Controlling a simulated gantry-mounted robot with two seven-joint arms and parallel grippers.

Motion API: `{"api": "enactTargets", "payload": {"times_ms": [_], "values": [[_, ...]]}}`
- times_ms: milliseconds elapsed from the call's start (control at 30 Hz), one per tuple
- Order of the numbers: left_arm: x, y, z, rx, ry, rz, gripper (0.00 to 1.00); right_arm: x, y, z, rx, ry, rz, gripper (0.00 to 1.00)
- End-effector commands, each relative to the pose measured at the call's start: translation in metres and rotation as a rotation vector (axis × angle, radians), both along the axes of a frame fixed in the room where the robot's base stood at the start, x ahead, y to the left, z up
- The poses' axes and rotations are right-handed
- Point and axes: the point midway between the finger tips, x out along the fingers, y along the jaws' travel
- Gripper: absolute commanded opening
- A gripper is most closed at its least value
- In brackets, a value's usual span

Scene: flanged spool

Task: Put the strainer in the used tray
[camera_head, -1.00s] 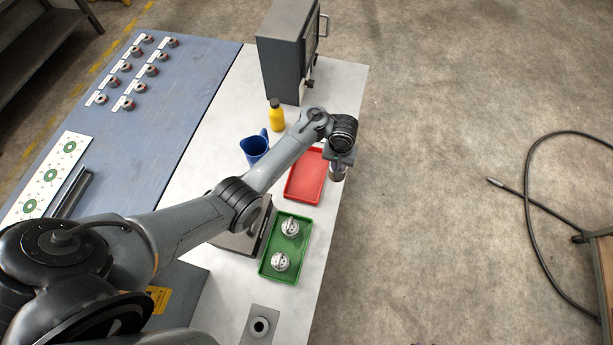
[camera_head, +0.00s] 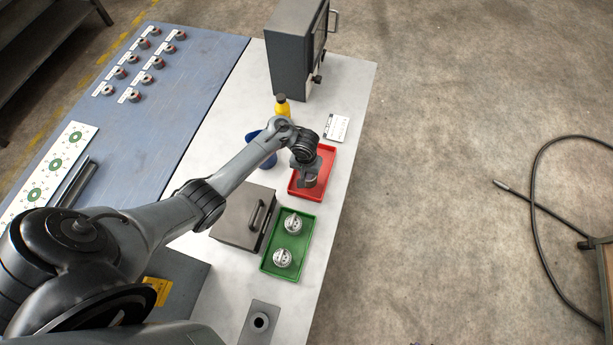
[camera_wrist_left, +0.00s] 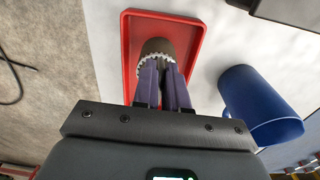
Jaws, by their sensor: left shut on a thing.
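My left gripper (camera_head: 307,173) is shut on the strainer (camera_head: 311,182), a small round metal piece; the gripper hides much of it. In the left wrist view the strainer (camera_wrist_left: 158,47) shows a dark brownish round face and a pale toothed rim between the fingertips (camera_wrist_left: 163,70). It is over the red tray (camera_head: 328,158), within its outline in both views. I cannot tell whether it touches the tray floor. The red tray (camera_wrist_left: 196,34) shows no other thing in it. A green tray (camera_head: 271,269) nearer to me holds two similar silvery pieces. My right gripper is not in view.
A blue jug (camera_head: 264,158) stands close left of the red tray, with a yellow bottle (camera_head: 282,107) behind. A white card (camera_head: 336,128) lies beyond the tray. A grey lidded box (camera_head: 236,222) and a tall grey cabinet (camera_head: 292,55) also stand on the table.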

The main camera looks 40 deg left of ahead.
Motion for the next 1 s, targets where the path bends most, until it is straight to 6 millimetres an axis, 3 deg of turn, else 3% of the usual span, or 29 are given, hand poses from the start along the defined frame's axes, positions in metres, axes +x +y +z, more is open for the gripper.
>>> {"api": "enactTargets", "payload": {"times_ms": [33,200,633,667,800,1000], "values": [[-0.001,0.001,-0.012,0.001,0.002,0.0,0.0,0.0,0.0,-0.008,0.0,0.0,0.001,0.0],[0.0,0.001,-0.027,0.002,0.001,0.0,0.0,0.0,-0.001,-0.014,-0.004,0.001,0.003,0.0],[0.0,0.0,-0.031,0.001,0.001,0.0,0.0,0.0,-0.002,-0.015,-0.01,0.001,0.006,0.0],[0.0,0.0,-0.031,0.001,0.001,0.0,0.15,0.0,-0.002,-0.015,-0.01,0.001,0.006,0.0],[0.0,0.0,-0.03,0.001,0.001,0.0,0.37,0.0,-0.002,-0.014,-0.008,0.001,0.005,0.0],[0.0,0.0,-0.03,0.001,0.001,0.0,0.38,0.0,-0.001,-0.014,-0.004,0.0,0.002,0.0]]}}
